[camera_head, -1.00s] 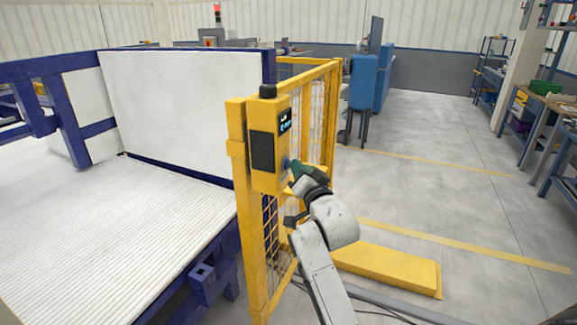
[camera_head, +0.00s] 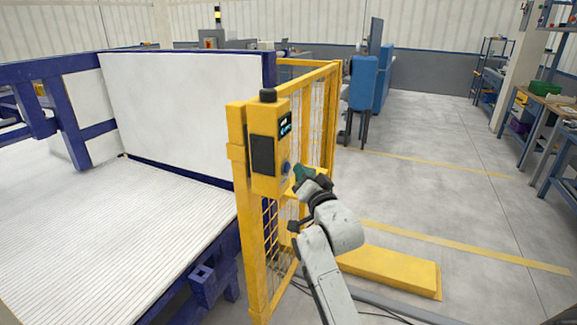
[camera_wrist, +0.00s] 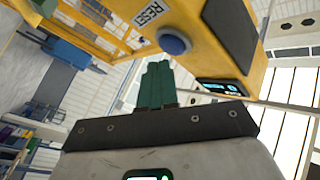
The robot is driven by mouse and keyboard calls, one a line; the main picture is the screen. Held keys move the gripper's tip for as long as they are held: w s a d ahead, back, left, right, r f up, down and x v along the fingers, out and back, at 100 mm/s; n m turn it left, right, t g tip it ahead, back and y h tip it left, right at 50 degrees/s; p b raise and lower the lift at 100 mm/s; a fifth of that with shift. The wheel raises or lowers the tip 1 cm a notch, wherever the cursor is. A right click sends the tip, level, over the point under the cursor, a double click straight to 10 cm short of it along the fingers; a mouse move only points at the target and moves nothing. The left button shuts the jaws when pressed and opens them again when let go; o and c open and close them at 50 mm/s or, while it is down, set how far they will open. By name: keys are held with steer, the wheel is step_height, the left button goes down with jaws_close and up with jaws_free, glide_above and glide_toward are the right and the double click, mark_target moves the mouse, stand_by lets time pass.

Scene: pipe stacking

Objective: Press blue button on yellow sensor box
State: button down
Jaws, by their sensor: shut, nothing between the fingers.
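The yellow sensor box (camera_head: 268,148) is fixed on a yellow post of the fence, with a small lit screen (camera_head: 285,124), a dark panel and a black cap on top. Its blue button (camera_head: 286,167) is low on the face. In the wrist view the blue button (camera_wrist: 175,41) is round and uncovered, beside a white label with dark letters (camera_wrist: 150,13). My gripper (camera_head: 299,171) is just right of the button, with a small gap between them. In the wrist view its green fingers (camera_wrist: 158,66) are together and empty, close to the button and apart from it.
The yellow mesh fence (camera_head: 323,115) runs behind the box. A blue-framed conveyor (camera_head: 110,245) with a white panel lies to the left. A low yellow block (camera_head: 390,270) is on the floor at right. Open floor lies further right.

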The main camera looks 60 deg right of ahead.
steer(key=shift+s, duration=0.1)
steer(key=s+p, duration=0.1)
steer(key=s, duration=0.4)
steer(key=shift+d+p, duration=0.2)
steer(key=shift+p, duration=0.2)
stand_by(0.8)
steer(key=w+a+f+n+g+y, duration=0.2)
steer(key=a+f+n+g+y, duration=0.5)
steer(key=a+f, duration=1.3)
steer(key=s+a+f+n+g+y, duration=0.2)
steer(key=s+a+f+n+g, duration=0.1)
steer(key=s+a, duration=0.4)
steer(key=s+a+f+n+g+y, duration=0.3)
steer(key=s+a, duration=0.4)
steer(key=s, duration=0.3)
steer(key=shift+a+f+n+g+y, duration=0.2)
steer(key=shift+f+n+g+y, duration=0.15)
steer(key=shift+f+n, duration=0.6)
